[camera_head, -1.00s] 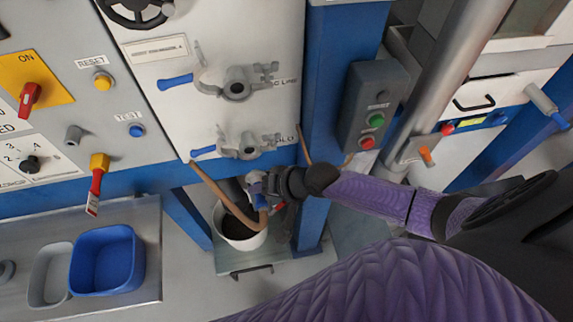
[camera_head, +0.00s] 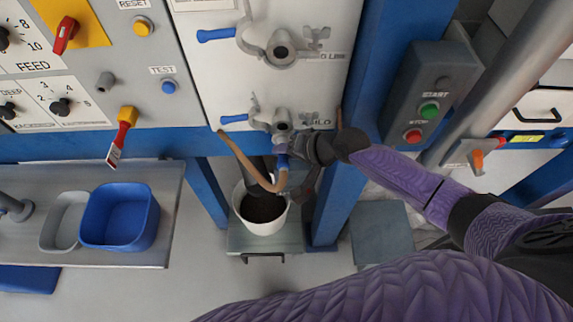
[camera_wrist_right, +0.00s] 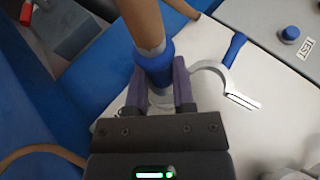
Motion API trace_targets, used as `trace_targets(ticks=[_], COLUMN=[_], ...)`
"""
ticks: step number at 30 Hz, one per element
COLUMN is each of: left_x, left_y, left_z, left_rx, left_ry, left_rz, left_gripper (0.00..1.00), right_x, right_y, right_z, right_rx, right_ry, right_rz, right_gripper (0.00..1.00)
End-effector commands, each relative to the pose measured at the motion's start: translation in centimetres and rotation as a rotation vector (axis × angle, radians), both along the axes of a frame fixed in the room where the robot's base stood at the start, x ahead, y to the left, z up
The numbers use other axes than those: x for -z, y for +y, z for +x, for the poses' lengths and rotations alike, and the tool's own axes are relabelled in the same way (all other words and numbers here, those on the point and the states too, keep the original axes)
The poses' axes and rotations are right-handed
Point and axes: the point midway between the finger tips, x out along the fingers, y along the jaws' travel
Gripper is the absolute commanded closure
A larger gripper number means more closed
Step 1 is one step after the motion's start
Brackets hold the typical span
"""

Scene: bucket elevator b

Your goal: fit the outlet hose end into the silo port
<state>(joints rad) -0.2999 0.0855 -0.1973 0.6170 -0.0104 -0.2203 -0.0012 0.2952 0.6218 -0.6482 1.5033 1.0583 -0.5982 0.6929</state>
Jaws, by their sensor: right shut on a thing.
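The outlet hose (camera_head: 245,160) is tan and hangs in a loop below the lower port of the white panel. Its end has a blue collar (camera_wrist_right: 155,70). My right gripper (camera_head: 287,150) is shut on this collar, with one purple finger on each side in the wrist view (camera_wrist_right: 160,90). The silo port (camera_head: 282,121), a grey fitting with a clamp and blue-handled lever, is directly above the hose end in the head view. The hose tip is at the port's lower side, but my gripper hides whether it is inside. My left gripper is out of view.
A second port (camera_head: 281,52) is above, on the same panel. A white bucket with dark contents (camera_head: 242,216) stands below the hose. A blue post (camera_head: 372,90) and a start/stop box (camera_head: 432,95) are close on the right. A blue bin (camera_head: 150,215) is at left.

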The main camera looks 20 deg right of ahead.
Motion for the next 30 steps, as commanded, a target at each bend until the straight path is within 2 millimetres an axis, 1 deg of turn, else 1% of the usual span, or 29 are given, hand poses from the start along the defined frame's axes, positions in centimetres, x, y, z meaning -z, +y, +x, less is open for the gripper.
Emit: trace_targets(ticks=[2,14,23,30], left_x=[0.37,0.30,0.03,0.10], left_y=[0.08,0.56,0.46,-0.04], left_z=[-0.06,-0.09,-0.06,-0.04], left_rx=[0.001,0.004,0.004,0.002], left_ry=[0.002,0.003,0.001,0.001], left_rz=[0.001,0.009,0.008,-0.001], left_gripper=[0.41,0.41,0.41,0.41], right_x=[0.07,-0.13,-0.17,-0.12], right_y=[-0.10,-0.14,-0.13,-0.13], right_z=[0.32,0.46,0.44,0.44], right_rx=[0.000,0.000,0.001,0.000], right_ry=[-0.001,-0.002,-0.001,-0.001], right_rz=[-0.001,0.000,0.001,0.001], right_gripper=[1.00,1.00,1.00,1.00])
